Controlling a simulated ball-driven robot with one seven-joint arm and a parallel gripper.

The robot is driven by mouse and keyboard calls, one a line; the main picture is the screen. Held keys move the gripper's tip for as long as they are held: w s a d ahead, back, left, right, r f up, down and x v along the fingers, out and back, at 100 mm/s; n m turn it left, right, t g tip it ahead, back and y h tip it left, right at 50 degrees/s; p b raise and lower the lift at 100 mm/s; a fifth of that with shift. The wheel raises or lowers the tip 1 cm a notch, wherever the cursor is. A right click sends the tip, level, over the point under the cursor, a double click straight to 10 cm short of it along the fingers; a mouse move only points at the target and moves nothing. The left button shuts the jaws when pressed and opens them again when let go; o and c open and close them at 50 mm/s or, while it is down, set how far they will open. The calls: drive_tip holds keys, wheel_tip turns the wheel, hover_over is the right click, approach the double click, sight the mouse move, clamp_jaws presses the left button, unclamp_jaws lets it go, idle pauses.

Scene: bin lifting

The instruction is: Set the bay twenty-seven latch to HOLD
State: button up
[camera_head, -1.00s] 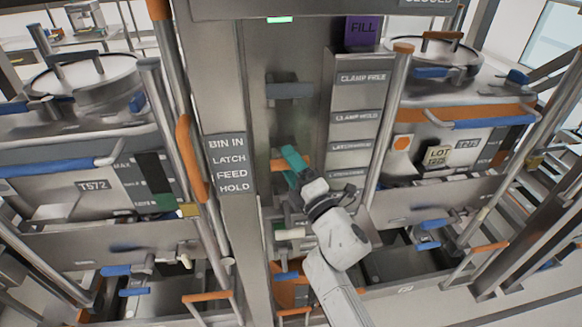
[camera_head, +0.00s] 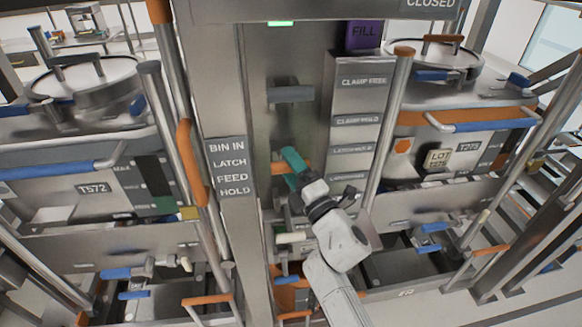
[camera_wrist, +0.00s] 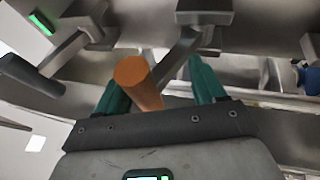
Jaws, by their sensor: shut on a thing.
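An orange latch handle (camera_head: 277,168) sits on the steel column between two bins. In the wrist view its round orange end (camera_wrist: 138,82) shows between the teal fingers. My gripper (camera_head: 294,160) is shut on this handle; it also shows in the wrist view (camera_wrist: 160,84). A sign (camera_head: 231,168) left of the column reads BIN IN, LATCH, FEED, HOLD. Plates right of it read CLAMP FREE (camera_head: 362,82) and CLAMP HOLD (camera_head: 358,121), with blurred LATCH plates (camera_head: 350,150) below. No bay number twenty-seven is readable.
A grey handle (camera_head: 290,94) sits above the orange one and a cream handle (camera_head: 292,238) below. Bin T572 (camera_head: 92,188) stands left and bin T275 (camera_head: 468,147) right. Upright rails (camera_head: 388,125) flank the column. A green light (camera_head: 280,23) glows at the top.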

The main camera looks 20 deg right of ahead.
drive_tip(key=shift+s+d+r, duration=0.3)
drive_tip(key=shift+s+r, duration=0.05)
drive_tip(key=shift+r, duration=0.15)
drive_tip(key=f+b+v, duration=0.1)
drive_tip(key=v, duration=0.9)
drive_tip(key=shift+a+f, duration=0.15)
drive_tip(key=shift+a, duration=0.05)
drive_tip(key=s+d+f+m+g+h, duration=0.95)
drive_tip(key=d+f+m, duration=0.3)
drive_tip(key=m, duration=0.35)
drive_tip(key=s+a+f+m+g+y, duration=0.2)
drive_tip(key=s+a+f+m+g, duration=0.1)
drive_tip(key=s, duration=0.7)
drive_tip(key=s+a+f+m+g+y, duration=0.3)
drive_tip(key=s+g, duration=0.4)
drive_tip(key=s, duration=0.4)
wheel_tip(320, 180, down, 3)
drive_tip(key=shift+s+a+r, duration=0.15)
drive_tip(key=shift+s+a, duration=0.1)
drive_tip(key=shift+a, duration=0.3)
